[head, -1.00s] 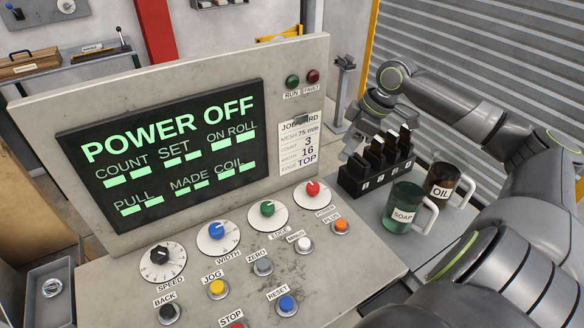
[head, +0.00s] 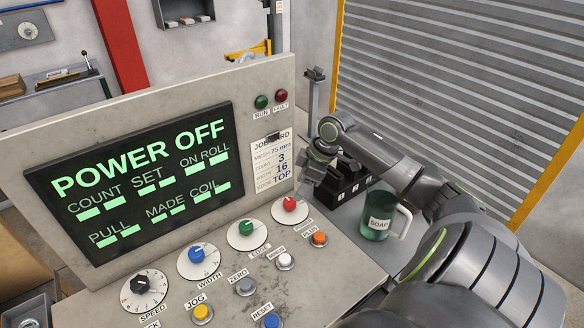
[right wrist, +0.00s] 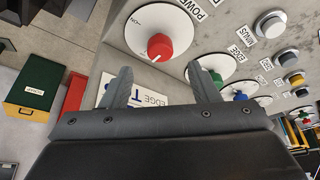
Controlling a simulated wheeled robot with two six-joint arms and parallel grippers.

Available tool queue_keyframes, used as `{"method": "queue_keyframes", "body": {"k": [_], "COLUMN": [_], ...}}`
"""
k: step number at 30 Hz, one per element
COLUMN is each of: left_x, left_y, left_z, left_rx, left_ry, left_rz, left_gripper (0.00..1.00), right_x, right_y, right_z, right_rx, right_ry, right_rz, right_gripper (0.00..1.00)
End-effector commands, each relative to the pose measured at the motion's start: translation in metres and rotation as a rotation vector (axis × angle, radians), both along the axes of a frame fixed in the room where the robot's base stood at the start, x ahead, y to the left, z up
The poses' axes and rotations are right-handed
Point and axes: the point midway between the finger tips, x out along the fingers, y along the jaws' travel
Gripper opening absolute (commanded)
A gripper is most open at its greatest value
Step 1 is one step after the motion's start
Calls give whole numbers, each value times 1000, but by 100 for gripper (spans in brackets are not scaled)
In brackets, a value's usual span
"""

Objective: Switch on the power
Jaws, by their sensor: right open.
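The console screen (head: 145,172) reads POWER OFF. The red power knob (head: 289,204) sits on a white dial at the right end of the dial row; it also shows in the right wrist view (right wrist: 157,46), with part of its POWER label beside it. My right gripper (right wrist: 160,78) is open and empty, its two fingers apart and pointing toward the red knob, with a gap left between. In the head view it hangs above and right of the knob, beside the job card. My left gripper is out of view.
The green SOAP mug (head: 378,212) and a dark rack (head: 345,185) stand right of the console, close to my right arm. The green knob (head: 246,231) and orange button (head: 319,239) are near the red knob. The job card (head: 272,160) is above it.

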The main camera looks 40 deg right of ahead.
Motion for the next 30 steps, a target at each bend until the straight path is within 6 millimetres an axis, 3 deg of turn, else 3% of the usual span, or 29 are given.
{"method": "queue_keyframes", "body": {"k": [12,25,30], "left_x": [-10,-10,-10], "left_y": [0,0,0], "left_z": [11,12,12], "left_rx": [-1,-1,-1], "left_ry": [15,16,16], "left_rz": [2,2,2], "left_gripper": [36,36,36], "right_x": [18,20,20], "right_y": [15,17,17], "right_z": [-54,-64,-64], "right_rx": [3,0,0], "right_ry": [0,0,0], "right_rz": [-1,1,1], "right_gripper": [55,55,34]}}
